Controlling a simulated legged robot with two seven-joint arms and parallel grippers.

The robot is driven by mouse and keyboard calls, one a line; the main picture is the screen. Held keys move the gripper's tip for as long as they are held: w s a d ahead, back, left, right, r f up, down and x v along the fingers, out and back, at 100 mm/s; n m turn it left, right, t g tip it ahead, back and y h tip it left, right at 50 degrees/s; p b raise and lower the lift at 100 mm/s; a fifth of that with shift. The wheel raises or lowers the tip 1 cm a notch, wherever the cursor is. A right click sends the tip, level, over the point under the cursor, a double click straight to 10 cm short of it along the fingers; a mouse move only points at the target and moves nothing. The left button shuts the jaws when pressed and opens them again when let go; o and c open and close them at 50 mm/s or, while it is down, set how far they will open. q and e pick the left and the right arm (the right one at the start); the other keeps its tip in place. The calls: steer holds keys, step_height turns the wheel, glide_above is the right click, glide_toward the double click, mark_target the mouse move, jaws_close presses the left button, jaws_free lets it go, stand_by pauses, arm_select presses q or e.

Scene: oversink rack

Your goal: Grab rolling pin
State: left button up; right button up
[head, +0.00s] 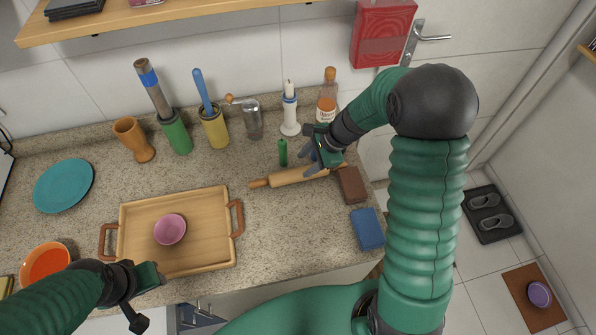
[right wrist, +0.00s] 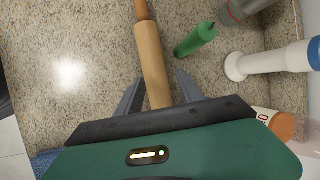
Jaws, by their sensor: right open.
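The wooden rolling pin (head: 290,178) lies on the speckled counter, to the right of the tray. My right gripper (head: 312,160) is above its right end and covers part of it. In the right wrist view the rolling pin (right wrist: 153,62) runs up the picture between the two spread fingers of my right gripper (right wrist: 158,92). The jaws are open with gaps beside the pin, and its near end is hidden behind the gripper body. My left gripper (head: 142,294) is at the lower left, near the tray's front edge; its jaw state is unclear.
A white candle holder (head: 290,115) and an amber bottle (head: 327,100) are farther back. A wooden tray (head: 190,203) holds a pink bowl (head: 169,229).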

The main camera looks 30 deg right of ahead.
mark_target(302, 172)
steer(key=shift+s+f, duration=0.1)
steer(key=shift+f, duration=0.2)
steer(key=shift+s+a+f, duration=0.15)
steer(key=shift+a+f, duration=0.1)
steer(key=shift+f, duration=0.3)
steer(key=shift+s+a+f, duration=0.1)
steer(key=shift+a+f, duration=0.15)
steer(key=shift+f, duration=0.25)
steer(key=shift+x, duration=1.2)
steer(key=shift+w+a+f, duration=0.1)
steer(key=shift+w, duration=0.3)
steer(key=shift+s, duration=0.15)
steer(key=shift+c, duration=0.6)
steer(key=shift+d, duration=0.2)
steer(key=shift+c, duration=1.3)
arm_select(q)
steer(key=shift+s+a+r, duration=0.15)
steer(key=shift+s+r, duration=0.1)
steer(key=shift+s, duration=0.45)
arm_select(e)
jaws_close()
